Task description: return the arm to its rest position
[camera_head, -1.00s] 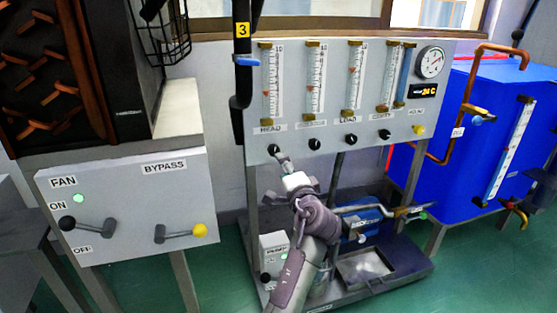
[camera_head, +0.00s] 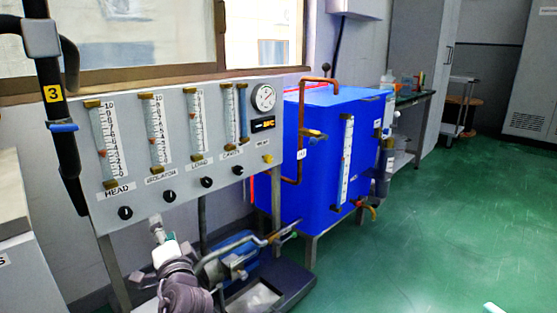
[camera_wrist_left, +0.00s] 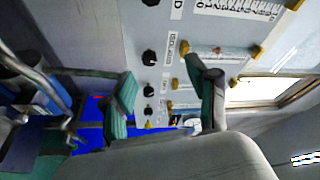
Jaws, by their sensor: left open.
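My left gripper (camera_head: 158,232) is low at the left in the head view, its arm rising from the bottom edge.
A blue tank (camera_head: 325,150) with a copper pipe stands right of the panel. A blue pump (camera_head: 228,262) sits on the stand below. A black hose (camera_head: 62,120) tagged 3 hangs at the left. The green floor (camera_head: 450,220) at the right is mostly clear.

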